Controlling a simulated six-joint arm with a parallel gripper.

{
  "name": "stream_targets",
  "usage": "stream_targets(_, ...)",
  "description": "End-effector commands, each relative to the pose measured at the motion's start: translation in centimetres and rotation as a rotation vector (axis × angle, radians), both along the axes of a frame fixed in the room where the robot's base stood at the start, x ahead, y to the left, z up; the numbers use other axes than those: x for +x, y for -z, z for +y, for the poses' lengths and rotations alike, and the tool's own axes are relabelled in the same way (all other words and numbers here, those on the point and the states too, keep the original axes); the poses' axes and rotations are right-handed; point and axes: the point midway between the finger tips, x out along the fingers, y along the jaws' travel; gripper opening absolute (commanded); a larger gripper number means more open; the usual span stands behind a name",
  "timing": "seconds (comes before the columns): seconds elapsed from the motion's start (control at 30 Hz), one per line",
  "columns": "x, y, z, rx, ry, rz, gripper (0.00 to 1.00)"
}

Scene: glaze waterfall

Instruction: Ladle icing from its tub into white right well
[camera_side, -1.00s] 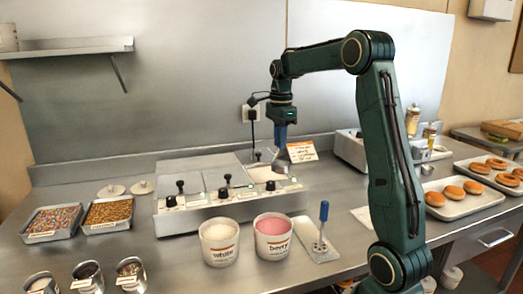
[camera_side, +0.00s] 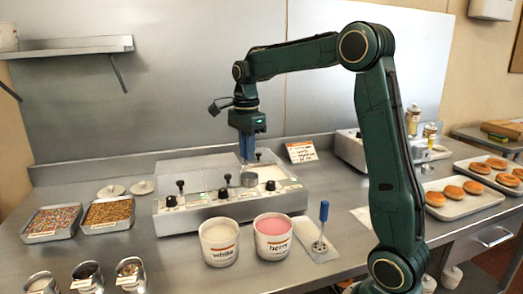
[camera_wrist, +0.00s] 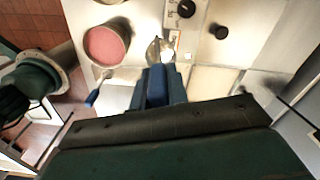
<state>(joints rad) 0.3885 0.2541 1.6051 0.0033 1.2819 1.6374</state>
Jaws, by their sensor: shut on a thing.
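My gripper (camera_side: 247,152) is shut on the blue handle of a ladle (camera_side: 249,180); in the wrist view the handle (camera_wrist: 157,85) sits between the jaws. The ladle's metal cup hangs over the right part of the glaze machine (camera_side: 200,212), in front of a pale opening (camera_side: 270,173). Whether the cup touches anything, and what it holds, I cannot tell. The tub labelled white (camera_side: 219,246) holds pale icing and stands in front of the machine. The tub labelled berry (camera_side: 272,240), with pink icing, stands to its right and shows in the wrist view (camera_wrist: 106,44).
A second blue-handled tool (camera_side: 323,215) stands on a small tray right of the berry tub. Knobs line the machine's front. Sprinkle trays (camera_side: 53,222) and small cups (camera_side: 88,276) are at left. Donut trays (camera_side: 455,208) are at right. A sign (camera_side: 301,151) stands behind the machine.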

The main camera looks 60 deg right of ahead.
Motion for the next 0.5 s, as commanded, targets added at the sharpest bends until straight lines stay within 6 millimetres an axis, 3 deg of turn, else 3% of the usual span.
stream_targets(0.03, 0.3, -0.1, 1.6, 0.0, -0.031, -0.001, 0.0)
stream_targets(0.3, 0.7, -0.1, 8.9, 0.0, -0.17, 0.0, 0.0)
stream_targets(0.5, 0.3, -0.1, 12.9, 0.0, -0.248, -0.001, 0.0)
